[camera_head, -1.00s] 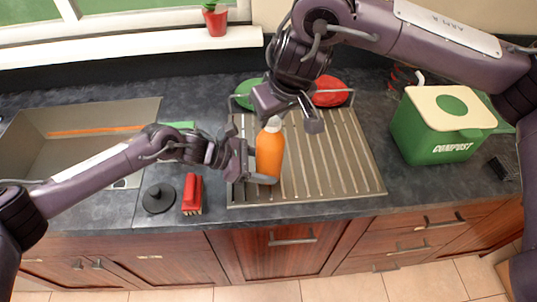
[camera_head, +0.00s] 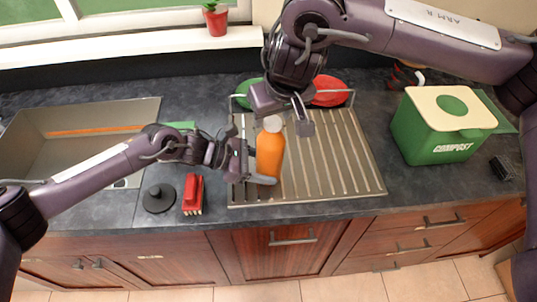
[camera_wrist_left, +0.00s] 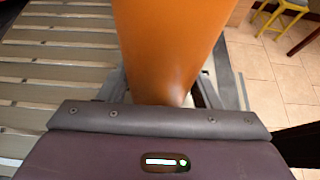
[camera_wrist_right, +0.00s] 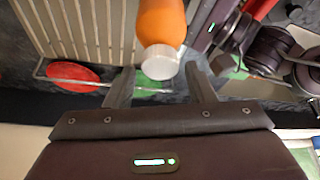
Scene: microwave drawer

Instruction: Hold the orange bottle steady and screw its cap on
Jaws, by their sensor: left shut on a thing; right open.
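The orange bottle (camera_head: 269,156) stands upright on the ribbed metal drainboard (camera_head: 340,165). Its pale whitish cap (camera_head: 272,124) sits at its top; I cannot tell how tight it is. My left gripper (camera_head: 262,180) is shut on the bottle's lower body from the left, and the bottle (camera_wrist_left: 170,45) fills the middle of the left wrist view. My right gripper (camera_head: 280,115) is open above and behind the bottle. In the right wrist view, the cap (camera_wrist_right: 160,62) shows just beyond and between the open fingers (camera_wrist_right: 160,85), apparently not gripped.
A red plate (camera_head: 330,91) and a green plate (camera_head: 249,92) stand behind the drainboard. A green compost bin (camera_head: 432,130) is at right. A red brush (camera_head: 193,193) and a black sink plug (camera_head: 158,198) lie left of the drainboard, near the sink (camera_head: 85,125).

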